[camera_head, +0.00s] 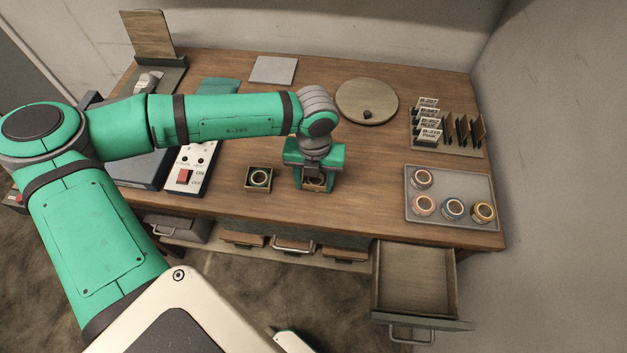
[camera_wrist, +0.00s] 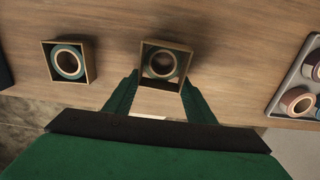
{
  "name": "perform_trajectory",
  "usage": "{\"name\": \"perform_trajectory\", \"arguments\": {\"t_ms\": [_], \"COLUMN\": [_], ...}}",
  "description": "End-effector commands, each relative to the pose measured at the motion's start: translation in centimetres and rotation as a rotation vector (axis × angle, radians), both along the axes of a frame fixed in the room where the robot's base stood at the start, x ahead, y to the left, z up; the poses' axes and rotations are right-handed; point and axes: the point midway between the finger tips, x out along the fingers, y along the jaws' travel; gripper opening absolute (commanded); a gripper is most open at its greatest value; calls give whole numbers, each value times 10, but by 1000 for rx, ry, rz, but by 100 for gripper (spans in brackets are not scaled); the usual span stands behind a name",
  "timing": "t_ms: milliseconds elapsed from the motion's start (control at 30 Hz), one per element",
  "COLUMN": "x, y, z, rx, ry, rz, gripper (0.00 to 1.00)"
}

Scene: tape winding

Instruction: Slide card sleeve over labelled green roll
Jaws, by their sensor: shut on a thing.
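My gripper (camera_head: 314,179) is low over the table's front middle, shut on an open square card sleeve (camera_wrist: 167,45). In the wrist view the fingers (camera_wrist: 160,78) flank this sleeve at its near side. A roll (camera_wrist: 161,63) shows inside the held sleeve, its outer colour dark and hard to tell; no label on it can be read. To the left, apart from my gripper, a second square card sleeve (camera_head: 248,185) stands around a dark green roll (camera_head: 259,177). That sleeve and the green roll (camera_wrist: 69,61) also show in the wrist view.
A grey tray (camera_head: 462,178) with several rolls lies at the right. Behind it stands a rack of labelled cards (camera_head: 446,125). A round board (camera_head: 367,101) lies at the back. A switch box (camera_head: 186,168) is at the left. A drawer (camera_head: 415,283) hangs open at the front right.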

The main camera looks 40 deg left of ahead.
Motion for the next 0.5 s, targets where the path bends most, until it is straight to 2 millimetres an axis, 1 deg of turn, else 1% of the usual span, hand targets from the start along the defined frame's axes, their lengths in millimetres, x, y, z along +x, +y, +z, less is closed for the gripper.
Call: {"name": "perform_trajectory", "arguments": {"t_ms": [367, 400, 467, 500], "x": [1, 1, 1, 1], "y": [-1, -1, -1, -1], "z": [1, 1, 1, 1], "rx": [0, 0, 0, 0], "ry": [-1, -1, -1, -1], "rz": [0, 0, 0, 0], "gripper": [9, 55, 69, 72]}}
